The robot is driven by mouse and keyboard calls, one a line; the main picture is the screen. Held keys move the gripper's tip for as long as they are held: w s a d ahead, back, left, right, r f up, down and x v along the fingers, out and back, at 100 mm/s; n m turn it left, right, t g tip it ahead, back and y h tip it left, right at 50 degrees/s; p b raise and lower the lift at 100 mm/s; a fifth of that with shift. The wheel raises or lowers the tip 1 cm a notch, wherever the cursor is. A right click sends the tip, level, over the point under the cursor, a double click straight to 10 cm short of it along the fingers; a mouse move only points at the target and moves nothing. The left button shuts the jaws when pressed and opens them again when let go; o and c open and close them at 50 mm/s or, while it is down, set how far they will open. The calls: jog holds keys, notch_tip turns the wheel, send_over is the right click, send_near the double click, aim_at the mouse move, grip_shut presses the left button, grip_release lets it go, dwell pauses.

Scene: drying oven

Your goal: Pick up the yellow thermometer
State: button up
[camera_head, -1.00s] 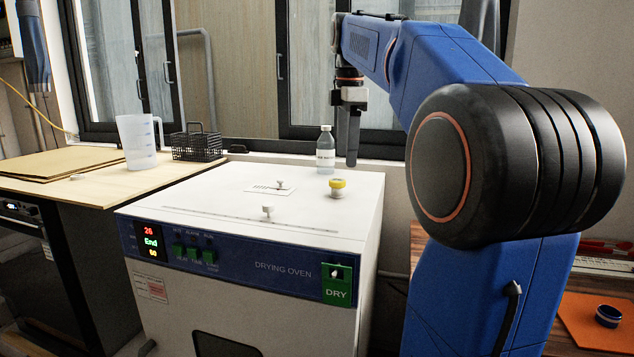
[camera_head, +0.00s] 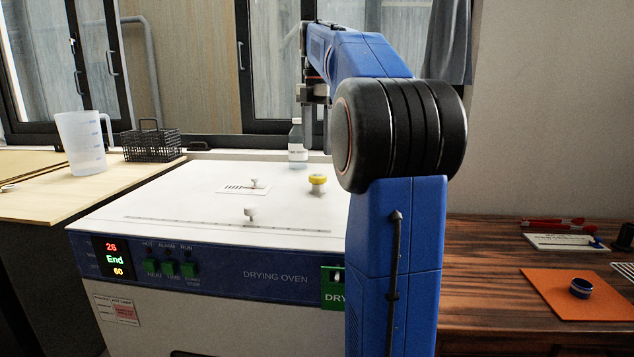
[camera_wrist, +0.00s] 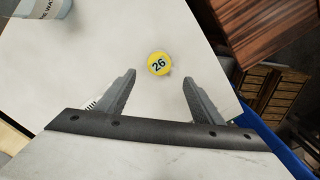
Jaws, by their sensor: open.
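The yellow thermometer (camera_head: 317,183) stands upright on the white top of the drying oven (camera_head: 170,210). It has a yellow round cap over a pale base. In the wrist view the thermometer (camera_wrist: 159,64) shows from above as a yellow disc marked 26. My gripper (camera_wrist: 158,82) is open and empty above the oven top, with the disc just beyond and between the fingertips. In the head view my gripper (camera_head: 308,125) points down behind the thermometer, partly covered by my arm.
A labelled clear bottle (camera_head: 298,148) stands behind the thermometer, near my gripper. Two small white knobs (camera_head: 251,214) stand on the oven top. A measuring jug (camera_head: 82,142) and black wire basket (camera_head: 152,143) are on the left bench. A wooden table (camera_head: 480,270) is at right.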

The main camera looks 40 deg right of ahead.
aim_at(318, 175)
jog(key=shift+w+d+f, duration=0.1)
jog(key=shift+f, duration=2.5)
jog(key=shift+w+d+f, duration=0.1)
jog(key=shift+f, duration=2.5)
jog(key=c, duration=1.1)
